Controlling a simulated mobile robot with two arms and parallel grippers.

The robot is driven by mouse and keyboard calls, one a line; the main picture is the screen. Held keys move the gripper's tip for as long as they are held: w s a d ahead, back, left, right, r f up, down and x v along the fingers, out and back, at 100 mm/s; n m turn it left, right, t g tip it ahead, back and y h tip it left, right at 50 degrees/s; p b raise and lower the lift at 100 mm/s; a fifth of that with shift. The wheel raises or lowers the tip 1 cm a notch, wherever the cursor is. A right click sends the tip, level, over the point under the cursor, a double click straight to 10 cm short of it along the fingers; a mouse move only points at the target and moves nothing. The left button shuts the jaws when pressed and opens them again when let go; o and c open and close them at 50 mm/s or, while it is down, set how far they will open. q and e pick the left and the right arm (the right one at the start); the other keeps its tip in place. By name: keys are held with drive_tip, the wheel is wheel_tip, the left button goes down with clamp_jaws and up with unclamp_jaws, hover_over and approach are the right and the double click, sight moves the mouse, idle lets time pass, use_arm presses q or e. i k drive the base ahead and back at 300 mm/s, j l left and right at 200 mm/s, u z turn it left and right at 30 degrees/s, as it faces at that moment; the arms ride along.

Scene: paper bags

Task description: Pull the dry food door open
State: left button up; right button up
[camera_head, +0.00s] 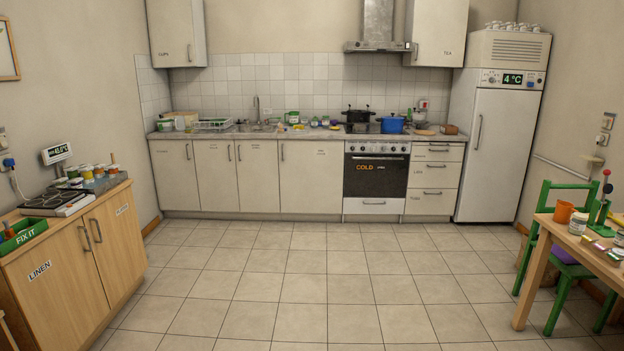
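A row of pale base cabinet doors runs under the counter along the back wall, all shut. They are a left door (174,178), two middle doors (215,178) and (258,180), and a wider door (311,180) just left of the oven. Each has an upright bar handle; the wide door's handle (283,151) is at its upper left edge. Their small labels are too small to read surely, so I cannot tell for certain which one is the dry food door. Neither of my grippers shows in this view.
The tiled floor (280,290) is clear up to the cabinets. A wooden cabinet (60,290) marked LINEN stands at left. A wooden table (560,240) and green chair (535,215) stand at right. The oven (376,180) and tall fridge (500,150) are at the back.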

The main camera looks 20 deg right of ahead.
sight(311, 170)
drive_tip(key=i+l+z, duration=0.25)
drive_tip(key=i, duration=0.2)
drive_tip(key=i+z, duration=0.2)
drive_tip(key=i, duration=0.25)
drive_tip(key=i+z, duration=0.15)
drive_tip(key=i, duration=2.35)
drive_tip(key=i+u, duration=0.1)
drive_tip(key=i, duration=0.9)
drive_tip(key=i+l+u, duration=0.1)
drive_tip(key=i, duration=0.95)
